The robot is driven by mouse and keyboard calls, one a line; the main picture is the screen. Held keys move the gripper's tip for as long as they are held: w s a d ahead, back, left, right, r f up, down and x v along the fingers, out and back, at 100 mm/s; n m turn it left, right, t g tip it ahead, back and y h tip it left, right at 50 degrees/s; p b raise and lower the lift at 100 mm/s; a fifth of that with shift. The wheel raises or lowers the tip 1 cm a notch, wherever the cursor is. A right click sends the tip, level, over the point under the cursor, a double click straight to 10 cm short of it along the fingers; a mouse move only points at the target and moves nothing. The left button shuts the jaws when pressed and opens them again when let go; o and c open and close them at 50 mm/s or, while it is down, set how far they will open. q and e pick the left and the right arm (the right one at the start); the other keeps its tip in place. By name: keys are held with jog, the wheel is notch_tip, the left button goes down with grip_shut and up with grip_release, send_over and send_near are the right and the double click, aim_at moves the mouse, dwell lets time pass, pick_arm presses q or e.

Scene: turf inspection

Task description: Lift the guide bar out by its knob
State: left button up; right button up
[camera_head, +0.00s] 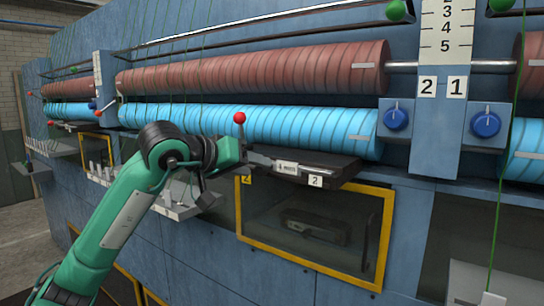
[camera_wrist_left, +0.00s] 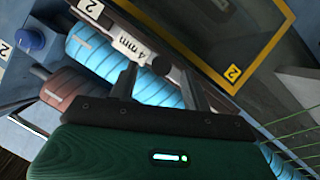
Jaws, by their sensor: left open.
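The guide bar (camera_head: 286,167), a flat metal bar with a small label, lies along the dark tray (camera_head: 325,173) below the blue roller. A red ball knob (camera_head: 239,118) stands on a thin stem at its left end. My left gripper (camera_head: 252,157) is beside that end, just below the knob; its fingers are small and partly hidden in the head view. In the left wrist view my left gripper (camera_wrist_left: 160,70) is open, its two fingers apart, with the bar's "4 mm" label (camera_wrist_left: 131,48) beyond them. I cannot see the knob in that view. My right gripper is out of view.
The red roller (camera_head: 260,75) and blue roller (camera_head: 260,126) run above the bar. A yellow-framed window (camera_head: 310,262) is below it. A small grey shelf (camera_head: 180,210) sits behind my left arm. Blue dials (camera_head: 396,119) and thin green yarns (camera_head: 500,190) are at right.

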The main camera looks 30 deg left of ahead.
pick_arm(q)
jog(key=shift+x, duration=0.8)
jog(key=shift+s, duration=0.15)
jog(key=shift+c, duration=0.7)
grip_shut()
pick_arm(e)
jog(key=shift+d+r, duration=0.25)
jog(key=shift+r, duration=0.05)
pick_arm(q)
jog(key=shift+r, duration=0.15)
